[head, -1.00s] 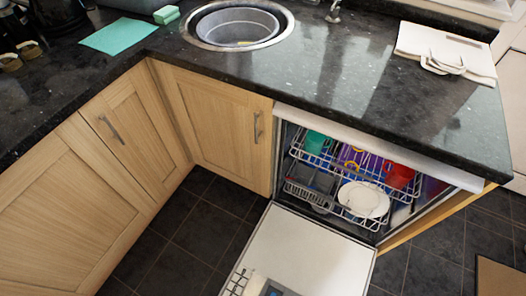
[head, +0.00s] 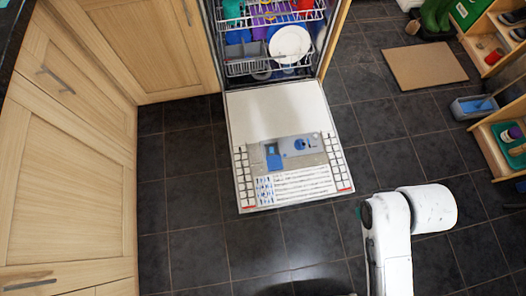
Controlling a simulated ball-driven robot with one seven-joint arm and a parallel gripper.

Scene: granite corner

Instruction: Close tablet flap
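The dishwasher door (head: 275,108) is folded down flat, its pale inner face up. The grey dispenser panel (head: 318,158) is set in this face, towards the door's outer end. On its left is a blue part (head: 272,157), which looks like the tablet compartment or its flap; at this size I cannot tell the flap's exact angle. A round blue knob or cap (head: 300,143) is to its right. White links of my arm show at the lower right, clear of the door. My gripper cannot be made out, and nothing touches the dispenser.
The dishwasher racks hold a white plate (head: 290,44) and coloured cups at the top. Wooden cabinets (head: 70,150) line the left. Dark tiled floor (head: 180,210) is clear around the door. A brown mat (head: 424,66), a blue-grey tub (head: 474,107) and wooden shelves (head: 480,152) are at the right.

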